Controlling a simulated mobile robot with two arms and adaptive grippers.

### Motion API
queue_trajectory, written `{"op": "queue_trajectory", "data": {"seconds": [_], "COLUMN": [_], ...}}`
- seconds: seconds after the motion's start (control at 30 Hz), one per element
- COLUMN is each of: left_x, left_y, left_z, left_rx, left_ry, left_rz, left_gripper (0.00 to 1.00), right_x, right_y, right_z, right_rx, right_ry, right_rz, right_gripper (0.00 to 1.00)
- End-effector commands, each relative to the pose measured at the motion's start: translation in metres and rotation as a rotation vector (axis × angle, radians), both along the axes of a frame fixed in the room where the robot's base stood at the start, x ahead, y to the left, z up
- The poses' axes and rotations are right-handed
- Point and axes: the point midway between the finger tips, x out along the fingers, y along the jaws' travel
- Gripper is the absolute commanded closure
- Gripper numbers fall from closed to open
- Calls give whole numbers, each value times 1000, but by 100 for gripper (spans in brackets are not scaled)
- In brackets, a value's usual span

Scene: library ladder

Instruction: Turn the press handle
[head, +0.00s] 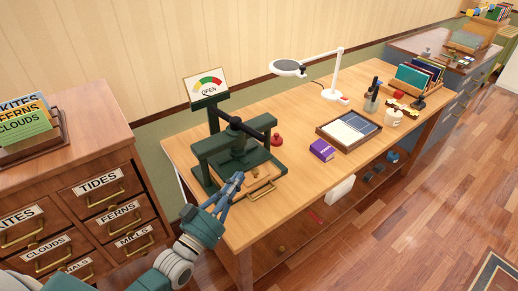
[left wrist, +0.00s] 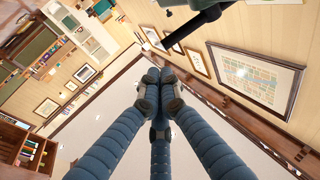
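The dark green press (head: 228,160) stands at the left end of the wooden desk. Its black bar handle (head: 243,128) lies across the top of the frame. Above it a dial sign (head: 208,86) reads "OPEN". My left gripper (head: 236,182) is in front of the press, lower than the handle and apart from it. In the left wrist view its three blue fingers (left wrist: 158,80) meet at the tips, with nothing seen between them. A dark bar (left wrist: 195,27), seemingly part of the press, shows above the fingers there. My right gripper is not in view.
A wooden tray with a brass handle (head: 262,188) sits at the press front. A red knob-like object (head: 277,140), a purple box (head: 322,151), a paper tray (head: 349,131) and a white lamp (head: 333,80) stand to the right. A drawer cabinet (head: 85,165) is at left.

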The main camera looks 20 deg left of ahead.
Motion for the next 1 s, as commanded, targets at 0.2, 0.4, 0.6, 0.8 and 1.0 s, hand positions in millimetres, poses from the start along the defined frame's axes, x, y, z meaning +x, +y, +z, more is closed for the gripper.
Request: {"op": "queue_trajectory", "data": {"seconds": [0.2, 0.4, 0.6, 0.8, 1.0], "left_x": [46, 85, 109, 115, 115], "left_y": [-10, -19, -23, -26, -26], "left_z": [15, 21, 24, 24, 23], "left_rx": [-1, 0, 0, -1, -1], "left_ry": [-3, 0, 0, 1, 1], "left_rz": [0, 0, 0, -1, -1], "left_gripper": [100, 100, 100, 100, 100], "right_x": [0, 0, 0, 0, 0], "right_y": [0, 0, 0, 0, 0], "right_z": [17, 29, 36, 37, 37], "right_rx": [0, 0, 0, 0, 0], "right_ry": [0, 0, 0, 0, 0], "right_rz": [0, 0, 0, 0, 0], "right_gripper": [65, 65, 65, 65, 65]}}
